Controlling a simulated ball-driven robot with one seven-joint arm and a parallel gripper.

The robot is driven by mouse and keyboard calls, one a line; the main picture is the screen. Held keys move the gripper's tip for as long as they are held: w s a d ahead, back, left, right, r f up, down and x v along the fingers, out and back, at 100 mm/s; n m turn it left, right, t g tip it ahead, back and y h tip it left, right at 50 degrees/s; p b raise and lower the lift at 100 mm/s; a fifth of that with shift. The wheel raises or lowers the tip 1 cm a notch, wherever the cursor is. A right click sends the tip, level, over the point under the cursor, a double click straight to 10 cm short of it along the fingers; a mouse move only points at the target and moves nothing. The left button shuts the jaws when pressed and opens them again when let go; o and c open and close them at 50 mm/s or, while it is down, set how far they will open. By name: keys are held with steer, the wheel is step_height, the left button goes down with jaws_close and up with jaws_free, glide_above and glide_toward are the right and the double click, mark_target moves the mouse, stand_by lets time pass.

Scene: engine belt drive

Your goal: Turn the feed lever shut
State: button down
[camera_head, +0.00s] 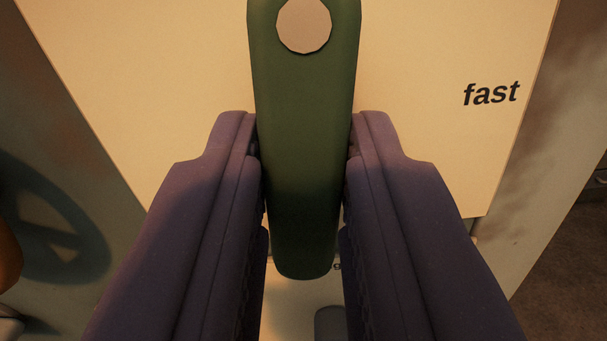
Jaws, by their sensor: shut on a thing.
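The feed lever (303,100) is a green bar with rounded edges and a pale many-sided disc (304,25) near its upper end. It stands straight up and down in the picture, in front of a cream plate (180,70). The word "fast" (491,94) is printed on the plate at the right. My gripper (304,150) has its two dark purple fingers on either side of the lever, shut on its middle and lower part. The lever's lower end shows between the fingers. A scrap of print beside the lower end is mostly hidden.
A round spoked shadow (50,225) falls on the grey surface at the left. An orange rounded thing (8,235) is cut off at the left edge. The plate's right edge gives way to a pale panel, with dark floor (570,270) at the lower right.

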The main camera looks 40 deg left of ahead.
steer(key=shift+n+b, duration=0.4)
steer(key=shift+n, duration=0.2)
steer(key=c, duration=1)
jaws_free()
steer(key=p+v, duration=0.2)
steer(key=v, duration=0.5)
steer(key=shift+s+d, duration=0.25)
steer(key=shift+s, duration=0.1)
